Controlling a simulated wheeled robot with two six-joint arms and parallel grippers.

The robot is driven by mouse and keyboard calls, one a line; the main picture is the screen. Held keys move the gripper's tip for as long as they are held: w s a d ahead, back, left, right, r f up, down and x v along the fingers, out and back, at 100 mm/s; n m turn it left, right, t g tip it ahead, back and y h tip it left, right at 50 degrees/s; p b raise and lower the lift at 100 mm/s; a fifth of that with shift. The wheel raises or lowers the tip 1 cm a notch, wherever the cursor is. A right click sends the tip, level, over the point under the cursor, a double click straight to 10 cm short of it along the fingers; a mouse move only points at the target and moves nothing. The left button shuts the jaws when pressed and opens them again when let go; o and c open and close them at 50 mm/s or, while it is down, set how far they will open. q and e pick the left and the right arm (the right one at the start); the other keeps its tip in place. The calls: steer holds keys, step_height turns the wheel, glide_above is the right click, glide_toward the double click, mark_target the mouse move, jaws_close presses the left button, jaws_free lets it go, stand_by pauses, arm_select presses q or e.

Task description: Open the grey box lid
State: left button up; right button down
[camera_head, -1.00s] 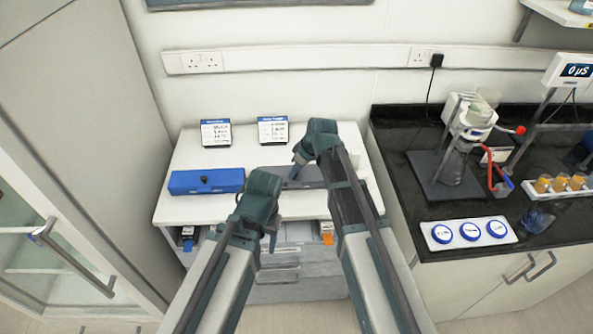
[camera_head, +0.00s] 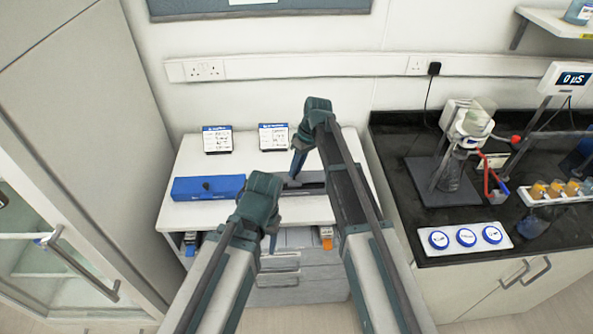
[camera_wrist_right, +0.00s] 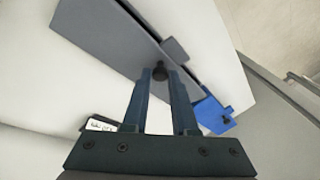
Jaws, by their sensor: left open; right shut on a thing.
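The grey box (camera_head: 315,190) stands on the white cabinet top, partly behind my right arm. A dark strip shows along its top. In the right wrist view its grey lid (camera_wrist_right: 112,38) fills the upper left, with a dark knob (camera_wrist_right: 160,72) near its edge. My right gripper (camera_head: 293,180) is at the box, shut on the knob; its fingertips also show in the right wrist view (camera_wrist_right: 166,78). The lid looks raised, but my arm hides how far. My left gripper (camera_head: 270,242) is open and empty, lower and in front of the cabinet.
A closed blue box (camera_head: 208,188) with a dark knob stands left of the grey box. A dark bench (camera_head: 440,235) with glassware is at the right. A tall cabinet (camera_head: 95,130) is at the left.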

steer(key=shift+w+r+g, duration=0.25)
steer(key=shift+w+g, duration=0.3)
steer(key=shift+g, duration=0.15)
steer(key=shift+w+r+g, duration=0.2)
steer(key=shift+w+g, duration=0.3)
steer(key=shift+g, duration=0.2)
steer(key=c, duration=0.7)
jaws_free()
steer(key=shift+r, duration=0.15)
steer(key=p+v, duration=1.2)
steer(key=v, duration=0.1)
steer(key=shift+w+d+r, duration=0.2)
steer(key=shift+d+r, duration=0.05)
